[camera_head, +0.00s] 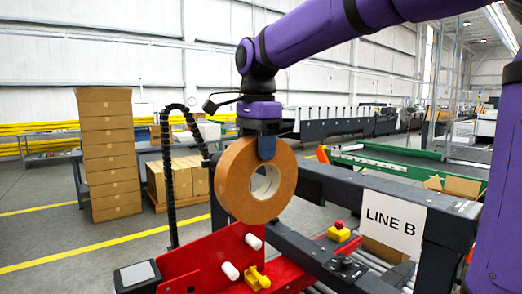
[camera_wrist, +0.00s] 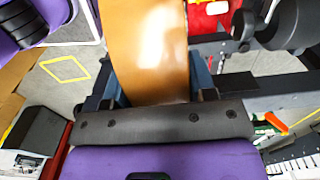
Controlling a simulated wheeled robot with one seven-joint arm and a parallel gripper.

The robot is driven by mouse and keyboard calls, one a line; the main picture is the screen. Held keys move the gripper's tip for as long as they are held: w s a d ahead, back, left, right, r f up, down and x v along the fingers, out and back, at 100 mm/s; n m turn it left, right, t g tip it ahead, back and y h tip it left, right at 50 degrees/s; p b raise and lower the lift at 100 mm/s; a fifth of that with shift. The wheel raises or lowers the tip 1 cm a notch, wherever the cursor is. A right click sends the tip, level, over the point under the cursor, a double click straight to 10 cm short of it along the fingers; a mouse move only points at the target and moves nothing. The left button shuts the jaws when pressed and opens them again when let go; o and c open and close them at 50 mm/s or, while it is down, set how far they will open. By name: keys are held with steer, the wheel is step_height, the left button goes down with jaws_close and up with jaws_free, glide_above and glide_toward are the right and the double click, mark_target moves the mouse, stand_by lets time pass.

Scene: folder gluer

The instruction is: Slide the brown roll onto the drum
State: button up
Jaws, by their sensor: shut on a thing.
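The brown roll (camera_head: 235,188) is a thick tape roll with a pale core and an open centre. It hangs upright from my gripper (camera_head: 266,148), its flat side facing the head camera. In the wrist view the roll's shiny outer face (camera_wrist: 145,45) lies between the two blue-grey fingers of my gripper (camera_wrist: 157,88). The fingers are shut on its upper part. The roll is above and in front of the red machine plate (camera_head: 205,262). I cannot pick out the drum for certain; the roll may hide it in the head view.
White pegs (camera_head: 230,270) and a yellow knob (camera_head: 257,278) sit on the red plate. A dark cable chain (camera_head: 168,175) rises left of the roll. A red emergency button (camera_head: 339,226) and LINE B sign (camera_head: 391,218) are at right. Stacked boxes (camera_head: 108,150) stand behind left.

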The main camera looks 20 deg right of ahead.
steer(key=shift+w+a, duration=0.2)
steer(key=shift+w, duration=0.75)
steer(key=shift+w+a, duration=0.15)
steer(key=shift+w, duration=0.8)
steer(key=shift+w+a+r, duration=0.1)
steer(key=shift+w+a, duration=0.05)
steer(key=shift+w, duration=0.3)
steer(key=shift+w+a, duration=0.15)
steer(key=shift+w, duration=0.85)
steer(key=shift+w, duration=0.1)
steer(key=shift+w+a, duration=0.2)
steer(key=shift+w, duration=0.65)
steer(key=shift+w+a, duration=0.15)
steer(key=shift+w, duration=0.65)
steer(key=shift+w+a, duration=0.15)
steer(key=shift+w, duration=0.4)
steer(key=shift+w, duration=0.35)
steer(key=shift+w+a, duration=0.1)
steer(key=shift+w, duration=0.25)
steer(key=shift+w+a, duration=0.25)
steer(key=shift+w, duration=0.8)
